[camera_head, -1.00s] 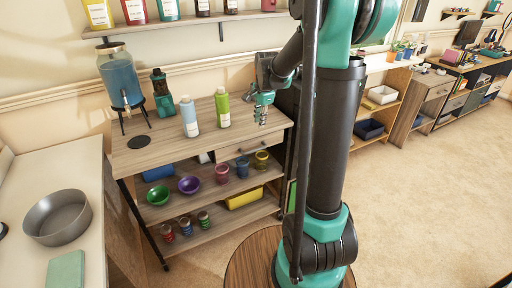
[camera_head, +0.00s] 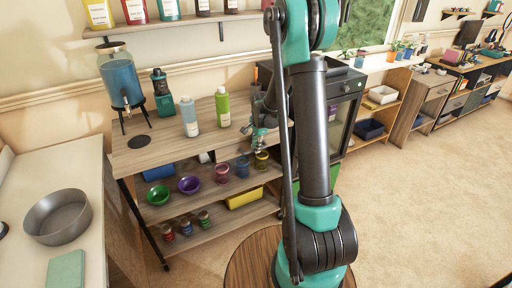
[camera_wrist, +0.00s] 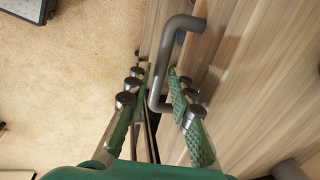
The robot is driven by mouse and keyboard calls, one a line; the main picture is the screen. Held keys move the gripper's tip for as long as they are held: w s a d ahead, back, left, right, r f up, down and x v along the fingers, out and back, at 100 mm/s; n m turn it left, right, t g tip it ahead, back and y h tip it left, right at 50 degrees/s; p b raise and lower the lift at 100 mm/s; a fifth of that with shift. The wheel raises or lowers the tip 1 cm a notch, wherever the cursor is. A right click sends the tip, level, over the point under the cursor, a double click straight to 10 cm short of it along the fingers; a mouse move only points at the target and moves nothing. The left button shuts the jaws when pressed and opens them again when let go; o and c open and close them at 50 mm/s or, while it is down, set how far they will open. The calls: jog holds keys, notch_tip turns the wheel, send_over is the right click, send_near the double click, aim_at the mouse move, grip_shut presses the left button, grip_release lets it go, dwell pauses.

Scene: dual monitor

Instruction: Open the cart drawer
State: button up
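The wooden cart (camera_head: 165,152) stands against the wall with its drawer (camera_head: 232,151) under the right part of the top. The drawer looks shut, though my arm and gripper cover part of its front. My gripper (camera_head: 260,146) is at the drawer front, pointing down. In the wrist view, the grey U-shaped drawer handle (camera_wrist: 154,88) lies between the two green fingers of my gripper (camera_wrist: 158,82). The fingers are apart, with the right finger close beside the handle, between it and the wood. I cannot tell whether it touches.
A blue bottle (camera_head: 189,116) and a green bottle (camera_head: 222,107) stand on the cart top. Bowls and jars fill the shelves below. A dark cabinet (camera_head: 345,105) stands right of the cart. The carpet (camera_head: 420,190) to the right is clear.

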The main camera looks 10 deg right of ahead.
jog(key=shift+f, duration=0.25)
jog(key=shift+c, duration=0.5)
grip_shut()
